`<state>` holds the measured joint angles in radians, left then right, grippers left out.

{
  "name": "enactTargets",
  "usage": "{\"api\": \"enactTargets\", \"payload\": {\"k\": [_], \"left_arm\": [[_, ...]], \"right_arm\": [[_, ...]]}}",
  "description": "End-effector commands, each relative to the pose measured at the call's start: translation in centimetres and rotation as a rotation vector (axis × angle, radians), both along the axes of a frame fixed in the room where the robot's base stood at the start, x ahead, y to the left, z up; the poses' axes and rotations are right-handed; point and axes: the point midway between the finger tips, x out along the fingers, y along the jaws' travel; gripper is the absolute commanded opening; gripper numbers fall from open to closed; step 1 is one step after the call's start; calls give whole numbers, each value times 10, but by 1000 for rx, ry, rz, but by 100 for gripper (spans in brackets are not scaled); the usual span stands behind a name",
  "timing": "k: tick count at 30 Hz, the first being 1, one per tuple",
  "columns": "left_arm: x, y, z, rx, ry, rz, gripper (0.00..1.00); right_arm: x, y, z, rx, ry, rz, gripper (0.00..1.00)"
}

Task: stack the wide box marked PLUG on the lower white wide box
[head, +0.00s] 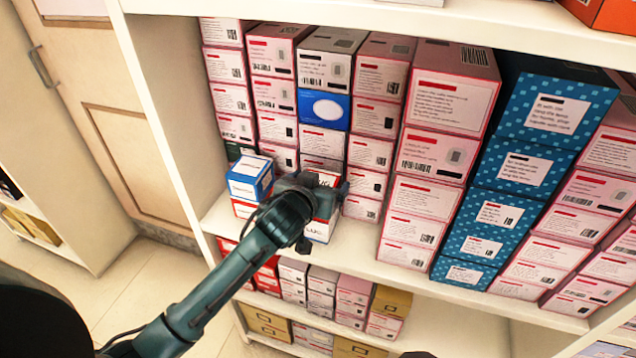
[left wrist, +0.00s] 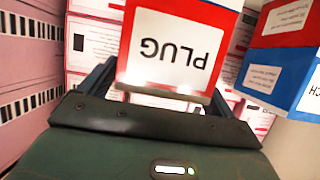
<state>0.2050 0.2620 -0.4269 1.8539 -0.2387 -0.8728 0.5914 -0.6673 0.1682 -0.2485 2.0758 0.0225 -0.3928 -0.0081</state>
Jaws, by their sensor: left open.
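The wide box marked PLUG (left wrist: 178,50) is in the left wrist view, its white face upside down with red and blue edges. My left gripper (left wrist: 162,88) is open, with one finger on each side of this box. In the head view the gripper (head: 316,192) is at the front of the middle shelf and hides much of the stack there. A white box face with partly hidden lettering (head: 318,232) shows below it. I cannot clearly tell the lower white wide box from the PLUG box there. My right gripper is not in view.
A blue and white box (head: 250,178) stands just left of the gripper, on a red and white one. Tall stacks of pink boxes (head: 430,150) and blue dotted boxes (head: 495,210) fill the shelf behind and right. The shelf board (head: 355,250) is bare right of the gripper.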

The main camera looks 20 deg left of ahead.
Motion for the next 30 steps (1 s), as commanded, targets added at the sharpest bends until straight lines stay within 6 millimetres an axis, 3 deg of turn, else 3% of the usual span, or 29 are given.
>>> {"api": "enactTargets", "payload": {"k": [5,18,24,27,30], "left_arm": [[-6,0,5,-1,0,-1,90],[-85,3,38,-1,0,-1,90],[-106,4,46,0,0,0,90],[-115,1,34,4,21,-21,90],[-133,-8,-7,9,77,-90,90]], "right_arm": [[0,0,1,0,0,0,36],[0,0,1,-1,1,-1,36],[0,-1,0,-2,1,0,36],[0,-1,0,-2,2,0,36],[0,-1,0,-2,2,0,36]]}}
